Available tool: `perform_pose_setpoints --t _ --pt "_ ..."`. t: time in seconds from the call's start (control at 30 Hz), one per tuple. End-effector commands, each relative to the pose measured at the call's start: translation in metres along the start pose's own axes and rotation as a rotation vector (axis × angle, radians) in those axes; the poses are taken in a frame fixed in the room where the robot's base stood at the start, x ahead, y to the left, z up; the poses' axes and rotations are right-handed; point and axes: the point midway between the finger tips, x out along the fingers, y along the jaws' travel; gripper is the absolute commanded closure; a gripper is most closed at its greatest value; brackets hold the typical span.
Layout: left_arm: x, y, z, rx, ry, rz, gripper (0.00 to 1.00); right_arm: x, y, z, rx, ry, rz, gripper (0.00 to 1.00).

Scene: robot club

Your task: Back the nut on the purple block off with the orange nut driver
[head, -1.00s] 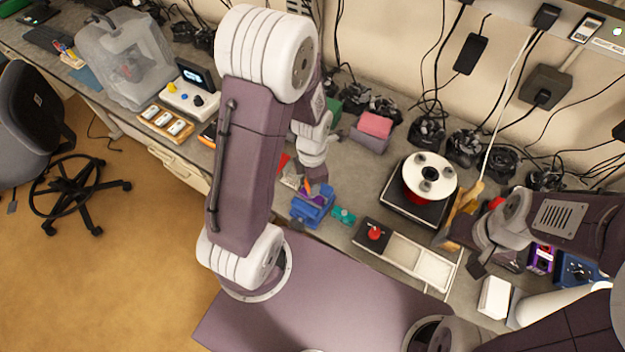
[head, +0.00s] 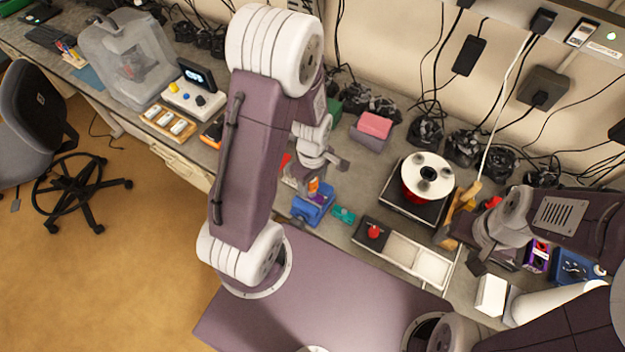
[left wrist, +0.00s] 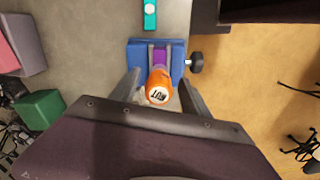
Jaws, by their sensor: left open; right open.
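The orange nut driver (head: 313,186), marked NUT on its cap, stands upright over the purple block (left wrist: 160,56). The purple block sits in a blue vise (head: 309,207), which also shows in the left wrist view (left wrist: 177,60). My left gripper (head: 314,178) is open, with one finger on each side of the driver's handle; in the left wrist view the fingers (left wrist: 160,84) stand apart from it. The nut is hidden under the driver. My right gripper (head: 472,258) is open at the right of the bench, away from the vise.
A teal piece (head: 343,215) lies beside the vise. A tray with a red knob (head: 375,232), a turntable with a white disc (head: 427,174), and a pink-topped block (head: 374,126) stand nearby. A green box (left wrist: 38,109) is left of the vise in the wrist view.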

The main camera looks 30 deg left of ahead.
Motion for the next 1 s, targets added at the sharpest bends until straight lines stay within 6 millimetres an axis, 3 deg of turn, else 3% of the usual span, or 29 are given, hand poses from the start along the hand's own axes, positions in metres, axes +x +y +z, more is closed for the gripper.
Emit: perform_pose_setpoints --t 0.27,0.43,0.47,0.57,0.67,1.0 --pt "0.000 0.000 0.000 0.059 0.000 0.001 0.48 0.000 0.000 0.000 0.000 0.000 0.000 0.33" --pt "0.000 0.000 0.000 0.057 0.000 0.001 0.96 0.000 0.000 0.000 0.000 0.000 0.000 0.33" --pt "0.000 0.000 0.000 0.057 0.000 0.001 1.00 0.000 0.000 0.000 0.000 0.000 0.000 0.33" --pt "0.000 0.000 0.000 0.037 0.000 0.001 1.00 -0.001 0.000 0.000 0.000 0.000 0.000 0.33" --pt "-0.002 0.000 0.000 -0.129 0.000 0.001 1.00 -0.005 0.000 -0.001 0.000 0.000 0.000 0.33" --pt "-0.002 0.000 0.000 -0.912 0.001 -0.002 1.00 -0.013 0.000 -0.001 0.000 0.000 0.000 0.33"
